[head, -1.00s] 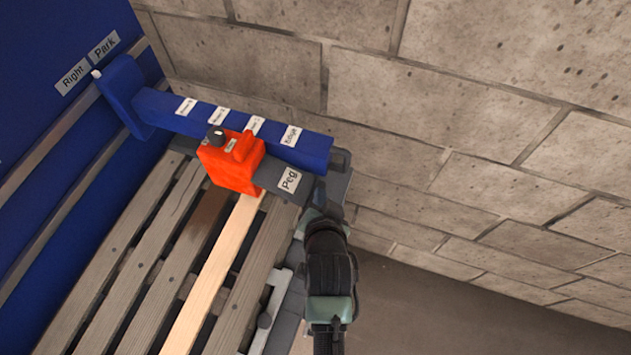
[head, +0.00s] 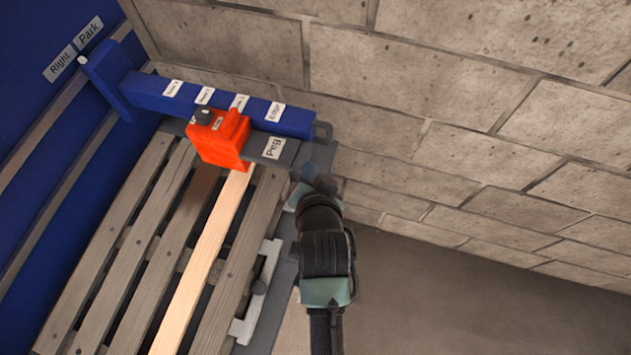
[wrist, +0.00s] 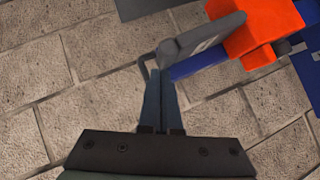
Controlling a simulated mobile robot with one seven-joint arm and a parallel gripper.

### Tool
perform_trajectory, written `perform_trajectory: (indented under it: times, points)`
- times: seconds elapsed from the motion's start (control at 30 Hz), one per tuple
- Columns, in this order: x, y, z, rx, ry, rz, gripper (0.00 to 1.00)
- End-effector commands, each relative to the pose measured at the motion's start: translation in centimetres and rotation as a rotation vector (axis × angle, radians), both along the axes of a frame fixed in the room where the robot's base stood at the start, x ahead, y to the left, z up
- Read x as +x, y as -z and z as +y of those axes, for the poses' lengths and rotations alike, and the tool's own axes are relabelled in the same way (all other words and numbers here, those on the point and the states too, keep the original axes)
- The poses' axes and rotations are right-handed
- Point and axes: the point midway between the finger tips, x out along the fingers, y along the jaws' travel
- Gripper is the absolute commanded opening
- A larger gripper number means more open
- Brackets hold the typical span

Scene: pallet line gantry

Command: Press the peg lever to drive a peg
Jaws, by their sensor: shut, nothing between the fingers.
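The peg lever (head: 283,149) is a dark grey bar labelled "Peg". It sticks out to the right from an orange block (head: 222,143) mounted along the blue beam. In the wrist view the lever (wrist: 197,42) ends in a rounded grey tip just beyond my fingertips, with the orange block (wrist: 252,32) at the top right. My gripper (head: 312,172) is at the lever's free end in the head view. Its fingers (wrist: 160,75) are shut and empty. The fingertips look very near or against the lever's tip; I cannot tell if they touch. The peg itself is not visible.
The blue beam (head: 150,92) carries several small labels, one reading "Edge". Below lies a slatted wooden pallet (head: 130,270) with one paler board (head: 205,260). A blue panel (head: 40,130) stands at the left, and a block wall (head: 480,120) behind. Grey floor is clear at the right.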

Motion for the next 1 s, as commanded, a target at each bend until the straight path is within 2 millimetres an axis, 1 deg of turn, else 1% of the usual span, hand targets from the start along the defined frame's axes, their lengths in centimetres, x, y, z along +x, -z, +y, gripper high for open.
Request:
perform_trajectory:
  times: [0.03, 0.2, 0.4, 0.6, 1.0]
  points:
    - [-0.7, -0.5, -0.1, -0.001, 0.002, -0.003, 0.0]
    - [-2.6, -2.4, -0.1, -0.001, 0.002, -0.006, 0.0]
    - [-4.1, -3.9, -0.2, -0.001, 0.004, -0.005, 0.0]
    - [-4.6, -4.4, -0.2, -0.001, 0.004, -0.006, 0.0]
    - [-4.5, -4.4, -0.2, -0.001, 0.004, -0.006, 0.0]
